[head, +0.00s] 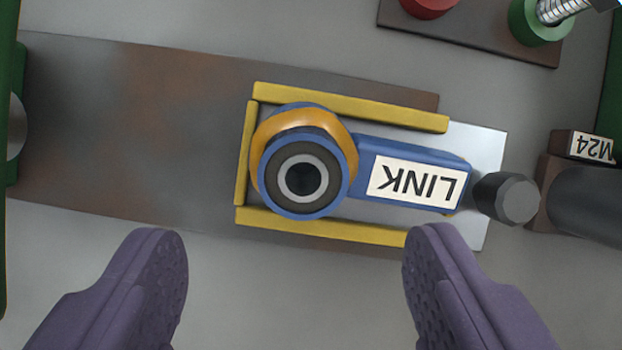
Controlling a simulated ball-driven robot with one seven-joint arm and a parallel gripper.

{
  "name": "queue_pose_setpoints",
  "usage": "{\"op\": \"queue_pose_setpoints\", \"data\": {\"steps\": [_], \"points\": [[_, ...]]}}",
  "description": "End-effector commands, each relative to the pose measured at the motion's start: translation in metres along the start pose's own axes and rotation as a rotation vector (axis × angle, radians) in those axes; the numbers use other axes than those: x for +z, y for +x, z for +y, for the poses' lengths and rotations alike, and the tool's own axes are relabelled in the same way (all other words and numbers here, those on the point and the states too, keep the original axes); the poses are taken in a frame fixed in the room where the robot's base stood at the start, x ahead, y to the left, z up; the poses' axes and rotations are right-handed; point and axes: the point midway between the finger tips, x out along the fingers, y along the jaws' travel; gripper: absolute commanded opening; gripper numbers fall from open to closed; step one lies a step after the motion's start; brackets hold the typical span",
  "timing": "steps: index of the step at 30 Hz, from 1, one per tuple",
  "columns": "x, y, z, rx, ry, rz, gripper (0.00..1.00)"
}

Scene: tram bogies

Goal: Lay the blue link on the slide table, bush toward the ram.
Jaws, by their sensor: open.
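The blue link (360,198) lies on the pale metal slide table (487,150), inside a three-sided yellow border (350,107). Its round bush end (303,180), with a dark centre and grey ring, points left, toward the closed side of the border. An orange collar (268,150) shows around that end. The link's arm points right and bears a white LINK label, upside down in this view. My gripper (295,235) is open and empty, its purple fingers apart below the slide table. A rounded grey part (15,126) shows at the left edge; I cannot tell whether it is the ram.
A dark knob (508,198) stands by the link's right end. Right of it are a dark cylinder (590,203) and an M24 block (580,146). A brown bed (120,130) runs left, clear on top. A plate (480,38) with red and green parts is at the top.

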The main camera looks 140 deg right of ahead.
Motion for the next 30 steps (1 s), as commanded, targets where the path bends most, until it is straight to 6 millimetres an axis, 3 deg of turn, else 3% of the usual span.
{"op": "queue_pose_setpoints", "data": {"steps": [11, 18, 27, 30], "points": [[0.002, 0.054, 0.003, 0.001, 0.0, 0.001, 0.71], [0.0, 0.055, 0.003, 0.002, 0.001, 0.003, 0.71], [0.0, 0.055, 0.003, 0.002, 0.001, 0.003, 0.03], [0.0, 0.055, 0.003, 0.002, 0.001, 0.003, 0.0]]}}
